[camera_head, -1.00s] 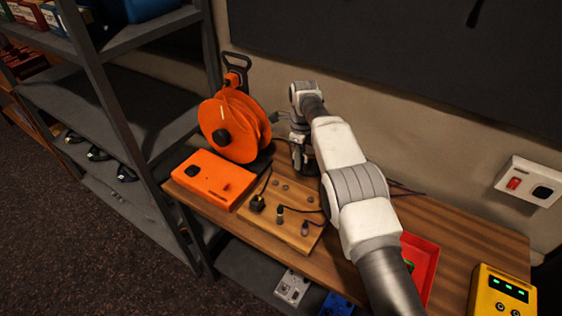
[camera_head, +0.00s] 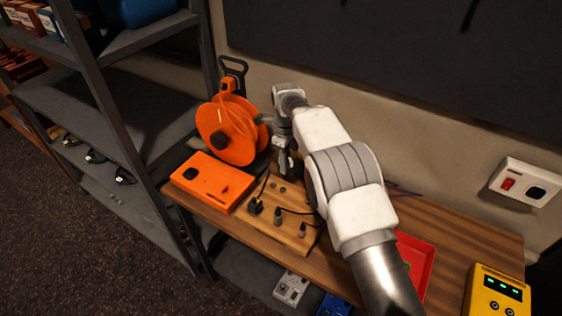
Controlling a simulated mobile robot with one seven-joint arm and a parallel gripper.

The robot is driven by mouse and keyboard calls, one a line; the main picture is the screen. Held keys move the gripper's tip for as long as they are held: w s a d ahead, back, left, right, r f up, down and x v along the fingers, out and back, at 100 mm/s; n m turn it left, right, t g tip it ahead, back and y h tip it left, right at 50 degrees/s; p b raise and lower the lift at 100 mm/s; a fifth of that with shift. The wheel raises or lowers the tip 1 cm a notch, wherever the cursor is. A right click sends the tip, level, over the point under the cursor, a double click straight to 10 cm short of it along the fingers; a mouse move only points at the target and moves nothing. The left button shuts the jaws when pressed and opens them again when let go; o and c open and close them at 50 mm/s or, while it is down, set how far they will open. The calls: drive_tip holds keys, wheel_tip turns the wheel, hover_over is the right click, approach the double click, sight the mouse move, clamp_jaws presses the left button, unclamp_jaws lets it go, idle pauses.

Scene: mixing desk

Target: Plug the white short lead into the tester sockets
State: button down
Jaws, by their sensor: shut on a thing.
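My gripper (camera_head: 286,168) points down above the back of the wooden board (camera_head: 262,224), just right of the orange cable reel. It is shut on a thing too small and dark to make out. The white short lead cannot be picked out; my arm hides part of the bench. A yellow box (camera_head: 487,292) with green lights and round sockets on its face, seemingly the tester, stands at the bench's right front, cut by the frame edge. My gripper is far from it.
The orange reel (camera_head: 228,133) and a flat orange box (camera_head: 212,182) stand left of my gripper. The board carries a black plug (camera_head: 256,207) and other upright plugs with dark cables. A red tray (camera_head: 420,262) is partly behind my arm. A wall socket (camera_head: 524,184) is at right.

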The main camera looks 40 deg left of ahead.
drive_tip(key=w+d+r+b, duration=0.1)
drive_tip(key=w+d+r, duration=0.1)
drive_tip(key=d, duration=2)
drive_tip(key=w+d+r+b, duration=0.1)
drive_tip(key=w+d, duration=0.1)
drive_tip(key=d, duration=2)
drive_tip(key=w+d+r, duration=0.2)
drive_tip(key=d, duration=2)
drive_tip(key=b, duration=0.7)
hover_over(502, 309)
wheel_tip(502, 309, down, 8)
drive_tip(key=shift+d+f, duration=0.1)
drive_tip(key=shift+f, duration=0.6)
drive_tip(key=shift+f, duration=0.1)
drive_tip(key=shift+f+b, duration=0.75)
drive_tip(key=shift+f, duration=0.05)
drive_tip(key=shift+f+b, duration=0.45)
drive_tip(key=shift+f, duration=0.2)
drive_tip(key=c, duration=0.8)
unclamp_jaws()
